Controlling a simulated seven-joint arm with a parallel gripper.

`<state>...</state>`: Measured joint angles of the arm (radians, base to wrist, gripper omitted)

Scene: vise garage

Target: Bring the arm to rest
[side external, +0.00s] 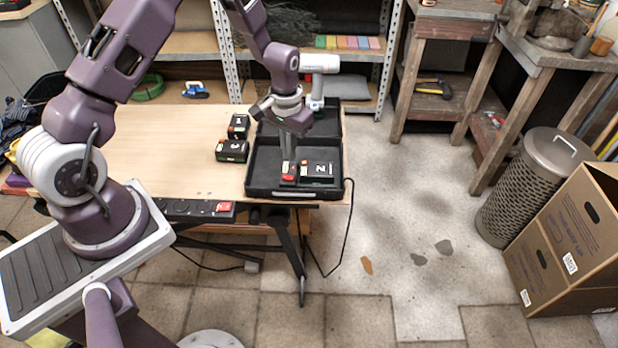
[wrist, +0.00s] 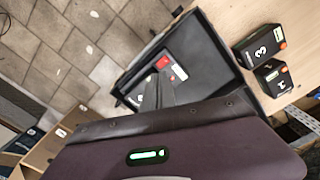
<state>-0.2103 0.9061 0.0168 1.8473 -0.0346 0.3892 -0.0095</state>
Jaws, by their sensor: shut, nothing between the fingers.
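An open black case (side external: 262,180) sits at the table's right end; it also shows in the wrist view (wrist: 205,35). A black block marked 2 (side external: 319,172) lies inside it, beside a small red-marked item (side external: 289,178). Two black blocks, marked 1 (side external: 238,126) and 3 (side external: 232,151), stand on the table left of the case; the wrist view shows block 3 (wrist: 259,46) and block 1 (wrist: 274,76). My gripper (side external: 288,164) points down over the case, shut and empty, close to the red-marked item. I cannot tell whether they touch. In the wrist view its fingers (wrist: 165,90) are together.
A white tool (side external: 318,66) stands behind the case. A power strip (side external: 185,210) runs along the table's front edge, and a cable hangs at its right. The tabletop (side external: 190,140) left of the blocks is clear. A mesh bin (side external: 530,180) and cardboard boxes (side external: 570,240) are far right.

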